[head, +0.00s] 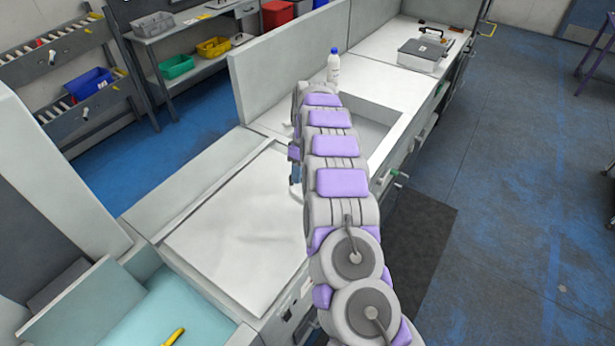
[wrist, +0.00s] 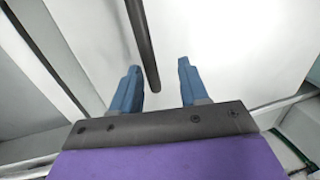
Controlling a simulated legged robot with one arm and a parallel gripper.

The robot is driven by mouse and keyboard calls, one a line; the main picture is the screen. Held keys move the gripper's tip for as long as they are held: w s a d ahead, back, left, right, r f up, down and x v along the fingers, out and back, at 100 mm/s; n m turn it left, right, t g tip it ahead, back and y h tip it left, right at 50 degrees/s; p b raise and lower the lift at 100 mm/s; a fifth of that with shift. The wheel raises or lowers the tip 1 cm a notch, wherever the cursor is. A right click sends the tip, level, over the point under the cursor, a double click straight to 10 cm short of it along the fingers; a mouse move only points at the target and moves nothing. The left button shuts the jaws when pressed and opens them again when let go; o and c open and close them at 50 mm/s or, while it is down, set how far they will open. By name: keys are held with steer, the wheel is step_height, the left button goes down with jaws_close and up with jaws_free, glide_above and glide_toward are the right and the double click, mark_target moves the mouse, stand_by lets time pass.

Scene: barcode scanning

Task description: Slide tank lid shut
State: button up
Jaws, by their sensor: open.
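The tank lid appears to be the flat white panel (head: 235,235) left of my arm in the head view. To the right behind my arm is a recessed opening (head: 372,132), which looks like the open tank. In the wrist view, my gripper (wrist: 157,85) is open, with its two blue fingers apart over a white surface (wrist: 235,50). A dark bar (wrist: 140,40), probably a handle, runs down between the fingers, closer to the left one. I cannot tell whether it touches a finger. My arm mostly hides the gripper in the head view.
A white bottle (head: 333,65) stands at the back of the counter. A grey box (head: 421,55) sits on the far counter. An upright grey partition (head: 270,75) borders the counter's left side. Open floor (head: 500,200) lies on the right.

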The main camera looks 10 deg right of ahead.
steer(key=shift+a+f, duration=0.2)
steer(key=shift+f, duration=0.4)
steer(key=shift+s+d+f, duration=0.15)
steer(key=shift+s+f, duration=0.05)
steer(key=d, duration=0.3)
steer(key=shift+d+f, duration=0.15)
steer(key=shift+f, duration=0.05)
steer(key=a, duration=0.3)
steer(key=shift+w, duration=0.1)
steer(key=c, duration=0.5)
steer(key=shift+c, duration=0.9)
steer(key=shift+d, duration=0.25)
jaws_close()
steer(key=shift+d, duration=0.7)
steer(key=shift+a, duration=0.1)
